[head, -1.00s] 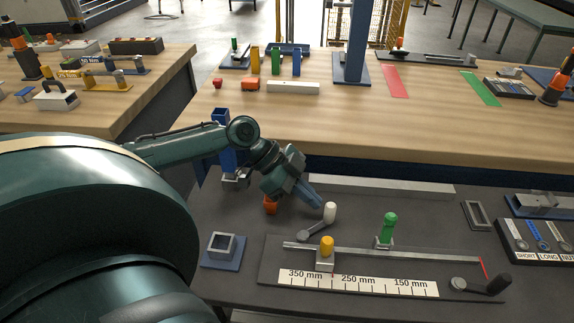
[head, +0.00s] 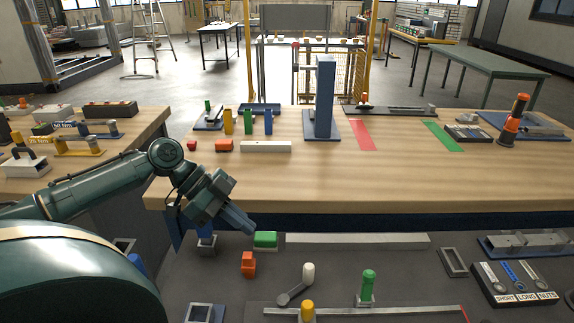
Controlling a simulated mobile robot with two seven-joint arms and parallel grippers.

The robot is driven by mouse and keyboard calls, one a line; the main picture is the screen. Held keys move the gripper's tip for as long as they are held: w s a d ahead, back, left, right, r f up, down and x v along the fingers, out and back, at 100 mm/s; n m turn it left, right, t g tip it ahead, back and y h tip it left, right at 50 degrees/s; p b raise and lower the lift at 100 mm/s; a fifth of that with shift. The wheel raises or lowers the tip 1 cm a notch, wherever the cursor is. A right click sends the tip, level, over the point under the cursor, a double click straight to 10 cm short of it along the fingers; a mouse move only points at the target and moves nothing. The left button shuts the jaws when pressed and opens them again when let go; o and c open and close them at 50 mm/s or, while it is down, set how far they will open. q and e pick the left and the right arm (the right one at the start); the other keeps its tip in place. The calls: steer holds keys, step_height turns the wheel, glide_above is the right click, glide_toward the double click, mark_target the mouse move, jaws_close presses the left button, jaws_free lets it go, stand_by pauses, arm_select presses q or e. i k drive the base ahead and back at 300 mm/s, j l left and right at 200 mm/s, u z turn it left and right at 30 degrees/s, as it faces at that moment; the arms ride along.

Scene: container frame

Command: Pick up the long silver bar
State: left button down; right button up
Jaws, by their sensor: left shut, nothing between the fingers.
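A long silver-grey bar (head: 357,241) lies flat along the back of the dark lower worktop, below the wooden table's front edge. My left gripper (head: 247,229) comes in from the left, angled down to the right, with its blue-grey fingers shut and empty. In the picture its fingertips are left of the bar's left end, just above a green block (head: 265,240); the gap in depth is hard to judge. A thinner silver rail (head: 385,311) runs along the measuring fixture at the front, partly cut off. My right gripper is out of view.
An orange block (head: 248,264), a white-knobbed lever (head: 307,272), a green knob (head: 368,284) and a yellow knob (head: 307,309) stand in front. An empty rectangular frame (head: 453,262) and a sorting tray (head: 513,283) are at the right. A shorter pale bar (head: 265,146) lies on the wooden table.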

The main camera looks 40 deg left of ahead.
mark_target(414, 242)
steer(key=k+l, duration=0.35)
steer(key=l, duration=0.15)
steer(key=k+l, duration=0.4)
steer(key=l, duration=0.15)
